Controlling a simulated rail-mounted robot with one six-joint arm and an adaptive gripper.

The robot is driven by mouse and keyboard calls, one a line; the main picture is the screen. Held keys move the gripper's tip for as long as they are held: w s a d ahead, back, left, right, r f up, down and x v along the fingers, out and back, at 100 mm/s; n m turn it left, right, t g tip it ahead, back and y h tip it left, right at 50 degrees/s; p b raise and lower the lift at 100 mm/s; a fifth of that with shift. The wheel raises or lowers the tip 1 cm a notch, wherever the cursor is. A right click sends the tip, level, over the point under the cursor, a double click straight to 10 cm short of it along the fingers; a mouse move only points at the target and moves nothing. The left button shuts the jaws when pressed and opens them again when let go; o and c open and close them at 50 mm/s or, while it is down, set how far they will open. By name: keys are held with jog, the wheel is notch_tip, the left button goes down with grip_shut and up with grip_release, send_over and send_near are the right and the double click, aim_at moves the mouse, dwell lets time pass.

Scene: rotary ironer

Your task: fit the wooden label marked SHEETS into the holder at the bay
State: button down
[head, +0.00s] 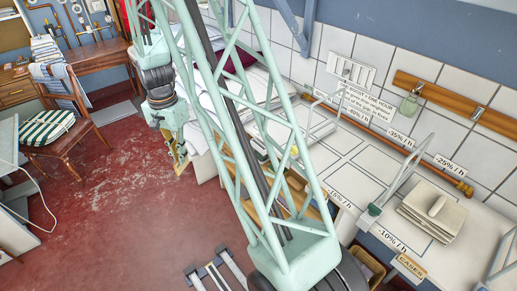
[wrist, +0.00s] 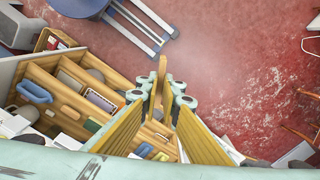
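My gripper (head: 180,150) hangs over the floor left of the worktop in the head view, small and partly hidden by my arm. In the wrist view my gripper (wrist: 159,98) has its two yellow-padded fingers closed in on a thin wooden piece (wrist: 161,72), seen nearly edge-on between the tips. It looks like a label, but its lettering is not visible. A wooden label reading CASES (head: 410,266) sits at the worktop's front edge at lower right. I cannot make out a SHEETS marking or an empty holder.
A wooden rack (wrist: 45,80) with several compartments and small items lies left of the gripper in the wrist view. The worktop (head: 372,165) carries a cloth stack (head: 432,212) and upright wire frames. A chair (head: 62,125) stands at left. The red floor (head: 110,215) is mostly clear.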

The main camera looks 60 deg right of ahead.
jog(key=s+d+r+m+p, duration=0.1)
jog(key=s+d+m, duration=0.9)
jog(key=s+m, duration=0.2)
jog(key=s+d+m+p, duration=0.1)
jog(key=s+d+m, duration=0.9)
jog(key=s, duration=0.7)
jog(key=shift+s+r+m, duration=0.15)
jog(key=shift+r+m, duration=0.25)
jog(key=shift+m, duration=0.7)
jog(key=shift+d, duration=0.15)
jog(key=w+d+f, duration=0.1)
jog(key=w+d, duration=0.7)
jog(key=w, duration=0.4)
jog(key=shift+w+f+p, duration=0.2)
jog(key=shift+w+p, duration=0.1)
jog(key=shift+w, duration=0.1)
jog(key=shift+d, duration=0.1)
jog(key=shift+w+d+f, duration=0.1)
jog(key=shift+w+f, duration=0.1)
jog(key=shift+f, duration=0.75)
jog(key=shift+w+d+f, duration=0.1)
jog(key=shift+w+f, duration=0.05)
jog(key=shift+f, duration=0.75)
jog(key=shift+f, duration=0.15)
